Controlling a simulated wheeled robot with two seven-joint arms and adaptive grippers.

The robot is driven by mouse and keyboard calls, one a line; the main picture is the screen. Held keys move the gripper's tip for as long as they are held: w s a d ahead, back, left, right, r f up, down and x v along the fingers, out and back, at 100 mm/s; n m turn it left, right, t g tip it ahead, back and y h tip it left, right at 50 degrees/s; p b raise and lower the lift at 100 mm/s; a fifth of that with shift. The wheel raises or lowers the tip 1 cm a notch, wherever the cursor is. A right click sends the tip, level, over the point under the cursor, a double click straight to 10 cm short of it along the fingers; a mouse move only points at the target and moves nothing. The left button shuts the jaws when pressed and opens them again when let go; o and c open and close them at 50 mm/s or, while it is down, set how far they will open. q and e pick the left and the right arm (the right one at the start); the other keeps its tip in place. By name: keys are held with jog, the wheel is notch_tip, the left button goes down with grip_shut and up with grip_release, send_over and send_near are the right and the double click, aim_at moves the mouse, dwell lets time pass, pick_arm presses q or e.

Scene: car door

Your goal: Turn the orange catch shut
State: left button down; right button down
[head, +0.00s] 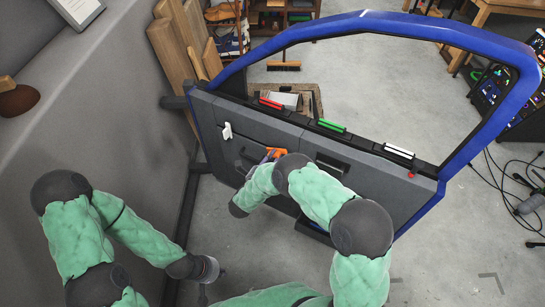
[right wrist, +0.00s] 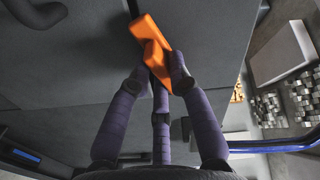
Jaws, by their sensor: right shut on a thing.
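The orange catch (head: 276,153) is on the grey inner panel of the car door (head: 361,187), partly hidden by my right arm in the head view. In the right wrist view the orange catch (right wrist: 146,29) runs slanting from upper left to lower right. In the head view my right arm covers most of that gripper. My left gripper (head: 206,270) hangs low at the left, away from the door; its fingers are too unclear to judge.
A white handle (head: 227,131) is on the door panel's upper left. Red (head: 271,104), green (head: 332,126) and white (head: 399,151) bars lie along the door's top ledge. A grey wall is at left. Cables (head: 505,185) lie on the floor at right.

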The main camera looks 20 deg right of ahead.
jog(key=shift+s+d+r+n+p, duration=0.1)
jog(key=shift+n+p, duration=0.7)
jog(key=shift+n, duration=2.5)
jog(key=shift+r+n+p, duration=0.1)
jog(key=shift+n+p, duration=0.65)
jog(key=shift+n, duration=2.55)
jog(key=shift+f, duration=0.1)
jog(key=c, duration=1.1)
grip_release()
jog(key=shift+c, duration=0.2)
